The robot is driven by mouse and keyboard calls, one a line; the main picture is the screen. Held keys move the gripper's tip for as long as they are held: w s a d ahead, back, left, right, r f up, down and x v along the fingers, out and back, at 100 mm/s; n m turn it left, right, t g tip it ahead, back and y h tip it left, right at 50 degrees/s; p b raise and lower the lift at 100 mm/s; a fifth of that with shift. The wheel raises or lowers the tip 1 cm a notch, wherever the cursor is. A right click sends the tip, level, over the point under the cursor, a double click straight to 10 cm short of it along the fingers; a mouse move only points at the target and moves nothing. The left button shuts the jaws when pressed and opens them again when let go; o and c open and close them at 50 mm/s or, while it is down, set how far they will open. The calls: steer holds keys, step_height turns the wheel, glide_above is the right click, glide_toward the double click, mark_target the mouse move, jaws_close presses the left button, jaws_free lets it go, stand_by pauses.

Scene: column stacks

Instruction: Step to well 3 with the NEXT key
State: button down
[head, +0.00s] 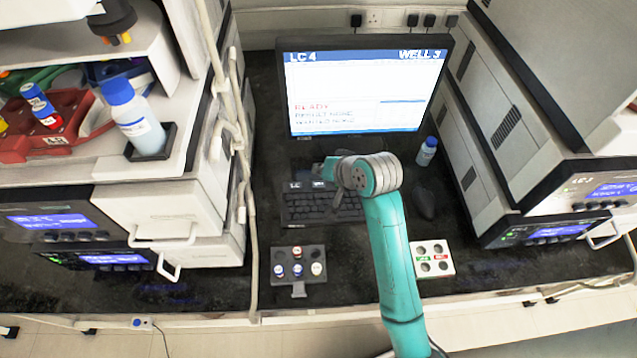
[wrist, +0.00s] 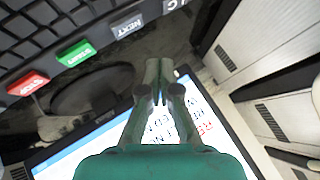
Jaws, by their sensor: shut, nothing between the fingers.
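The screen (head: 365,90) in the head view reads LC 4 at top left and WELL 3 at top right, with READY in red below. The keyboard (head: 310,208) lies in front of it, partly hidden by my arm. My gripper (wrist: 157,68) is shut and empty. Its tips appear just off the key row on the NEXT side, apart from the keys in the picture; their height is unclear.
A dark mouse (head: 424,199) and a blue-capped bottle (head: 427,152) stand right of my arm. A vial rack (head: 298,262) and a white holder (head: 432,259) are at the front. Instrument stacks rise on both sides.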

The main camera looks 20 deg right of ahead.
steer(key=shift+r, duration=0.95)
stand_by(1.4)
